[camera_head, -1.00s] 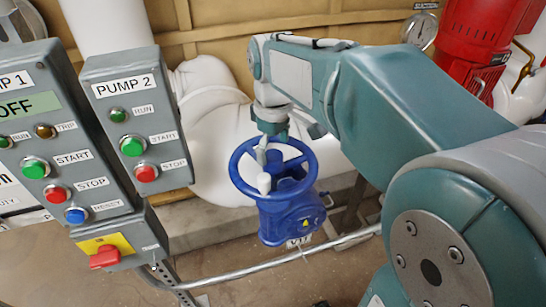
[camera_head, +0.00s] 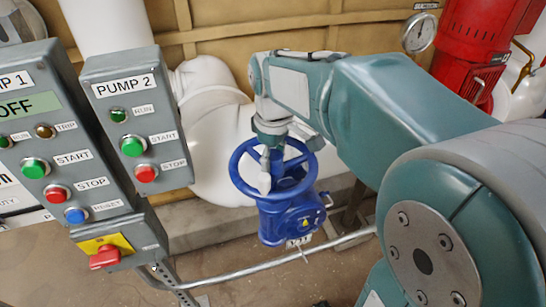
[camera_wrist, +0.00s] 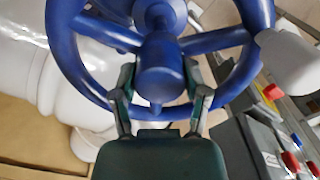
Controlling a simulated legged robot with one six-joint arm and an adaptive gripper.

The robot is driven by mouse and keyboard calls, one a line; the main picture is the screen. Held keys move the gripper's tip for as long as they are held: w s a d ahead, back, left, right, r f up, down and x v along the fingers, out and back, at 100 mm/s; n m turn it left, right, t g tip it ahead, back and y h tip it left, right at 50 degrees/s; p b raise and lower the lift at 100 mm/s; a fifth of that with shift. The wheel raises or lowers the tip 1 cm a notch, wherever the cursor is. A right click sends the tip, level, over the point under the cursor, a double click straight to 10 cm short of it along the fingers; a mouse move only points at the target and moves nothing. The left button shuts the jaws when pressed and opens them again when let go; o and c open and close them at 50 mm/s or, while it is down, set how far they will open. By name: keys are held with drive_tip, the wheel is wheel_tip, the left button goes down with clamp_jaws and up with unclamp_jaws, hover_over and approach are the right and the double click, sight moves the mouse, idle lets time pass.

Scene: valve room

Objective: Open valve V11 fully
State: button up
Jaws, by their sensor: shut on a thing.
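The valve has a blue handwheel (camera_head: 236,178) with several spokes and a white handle (camera_head: 264,183) on its rim. Its blue body (camera_head: 285,222) sits below, with a small tag (camera_head: 299,242) that is hard to read. My gripper (camera_head: 275,158) reaches down into the wheel from above. In the wrist view the handwheel (camera_wrist: 62,40) fills the upper part and the white handle (camera_wrist: 290,62) is at the right. There my gripper (camera_wrist: 160,92) has one finger on each side of the blue hub and near spoke, shut on the handwheel. The exact contact points are partly hidden.
A PUMP 2 box (camera_head: 136,115) and a PUMP 1 panel (camera_head: 45,150) stand left of the valve. A red switch (camera_head: 104,257) sits below them. White pipes (camera_head: 205,110) run behind. A metal conduit (camera_head: 255,264) passes low in front. A gauge (camera_head: 419,33) and red pump (camera_head: 482,45) are at upper right.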

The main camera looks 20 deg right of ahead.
drive_tip(key=n, duration=0.4)
drive_tip(key=shift+f, duration=0.1)
drive_tip(key=n, duration=0.4)
drive_tip(key=shift+n, duration=0.3)
drive_tip(key=o, duration=1.3)
drive_tip(key=shift+r, duration=3.35)
drive_tip(key=shift+r, duration=2.95)
